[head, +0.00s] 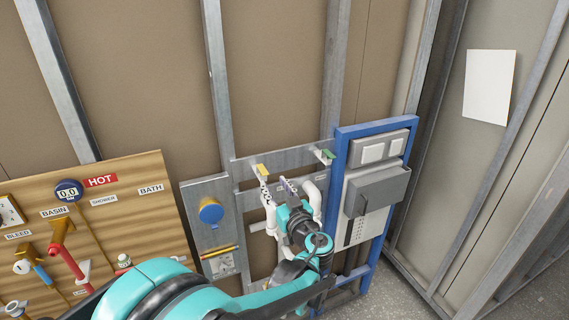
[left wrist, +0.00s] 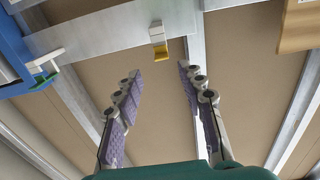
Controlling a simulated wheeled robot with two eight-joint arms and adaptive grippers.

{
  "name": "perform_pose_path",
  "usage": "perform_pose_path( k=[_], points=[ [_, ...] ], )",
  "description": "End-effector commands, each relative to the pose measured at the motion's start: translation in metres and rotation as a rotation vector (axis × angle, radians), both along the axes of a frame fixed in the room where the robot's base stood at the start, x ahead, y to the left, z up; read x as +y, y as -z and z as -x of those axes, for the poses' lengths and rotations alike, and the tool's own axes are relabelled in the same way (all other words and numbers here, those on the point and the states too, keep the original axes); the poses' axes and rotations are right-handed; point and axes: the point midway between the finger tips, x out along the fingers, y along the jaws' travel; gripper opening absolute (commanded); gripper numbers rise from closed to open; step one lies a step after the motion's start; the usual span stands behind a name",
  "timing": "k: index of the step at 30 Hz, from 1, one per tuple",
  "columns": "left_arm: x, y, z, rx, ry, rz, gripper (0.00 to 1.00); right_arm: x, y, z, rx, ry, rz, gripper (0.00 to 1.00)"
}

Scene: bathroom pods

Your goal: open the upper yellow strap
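The upper yellow strap (head: 262,170) is a small yellow tab on a white bracket, fixed to the grey metal rail. In the left wrist view the yellow strap (left wrist: 161,52) hangs from its bracket just beyond the fingertips, roughly between them. My left gripper (head: 273,181) is open and empty, just below and slightly right of the strap. Its two purple-padded fingers (left wrist: 160,69) are spread apart, and no contact with the strap shows. My right gripper is not in view.
A green strap (head: 327,154) sits right of the yellow one, also in the left wrist view (left wrist: 42,82). A blue frame (head: 341,170) with grey boxes is to the right. A blue round fitting (head: 211,212) is left.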

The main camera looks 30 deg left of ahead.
Motion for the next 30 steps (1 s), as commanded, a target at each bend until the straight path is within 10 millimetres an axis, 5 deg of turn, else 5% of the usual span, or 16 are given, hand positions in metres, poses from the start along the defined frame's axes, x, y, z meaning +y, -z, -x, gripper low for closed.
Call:
perform_pose_path(
  k=[12, 24, 30],
  points=[
    [0.048, 0.001, -0.04, 0.0, -0.002, 0.0, 0.4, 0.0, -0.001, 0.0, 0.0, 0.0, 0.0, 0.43],
    [0.057, 0.001, -0.048, 0.001, 0.0, 0.001, 0.4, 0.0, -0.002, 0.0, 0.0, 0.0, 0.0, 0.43],
    [0.057, 0.001, -0.048, 0.001, 0.0, 0.001, 0.0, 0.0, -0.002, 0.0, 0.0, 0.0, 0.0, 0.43]
  ],
)
